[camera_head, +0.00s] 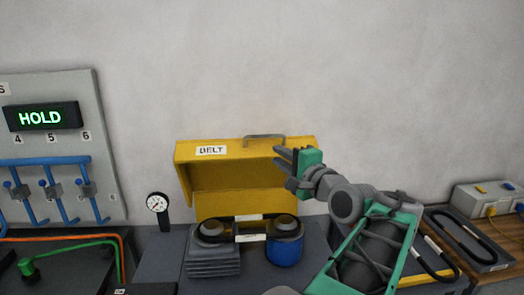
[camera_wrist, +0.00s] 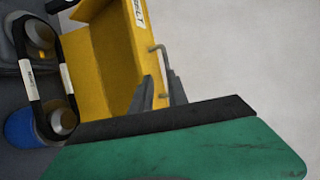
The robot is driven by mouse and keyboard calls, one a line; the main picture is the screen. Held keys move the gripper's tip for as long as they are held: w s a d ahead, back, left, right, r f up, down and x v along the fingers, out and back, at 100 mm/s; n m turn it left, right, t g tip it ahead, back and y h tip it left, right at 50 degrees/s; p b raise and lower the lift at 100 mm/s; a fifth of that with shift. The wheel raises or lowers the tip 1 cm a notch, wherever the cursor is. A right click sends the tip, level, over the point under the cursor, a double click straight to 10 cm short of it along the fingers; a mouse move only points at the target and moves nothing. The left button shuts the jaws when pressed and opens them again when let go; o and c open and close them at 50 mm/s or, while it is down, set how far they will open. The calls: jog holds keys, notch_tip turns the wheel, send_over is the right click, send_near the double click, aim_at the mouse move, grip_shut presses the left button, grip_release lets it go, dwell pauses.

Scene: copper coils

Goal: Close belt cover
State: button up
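The yellow belt cover (camera_head: 232,174), labelled BELT, stands raised open behind the belt drive. Its grey bar handle (camera_head: 264,136) is on the upper edge; the handle also shows in the wrist view (camera_wrist: 156,57). The black belt (camera_head: 247,217) runs around two grey pulleys, one above a blue motor (camera_head: 284,250). My gripper (camera_head: 283,158) is in front of the cover's right part, just below and right of the handle. In the wrist view its two dark fingers (camera_wrist: 163,88) are spread apart, with the handle's near end appearing between them. No contact is clear.
A pressure gauge (camera_head: 157,203) stands left of the cover. A grey panel with a HOLD display (camera_head: 41,117) and blue pipes is at the left. Spare belts (camera_head: 466,236) lie on a board at the right, near a socket box (camera_head: 487,198). The wall behind is bare.

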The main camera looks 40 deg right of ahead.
jog(key=b+v, duration=0.1)
jog(key=v, duration=0.6)
jog(key=shift+w, duration=0.1)
jog(key=shift+c, duration=0.3)
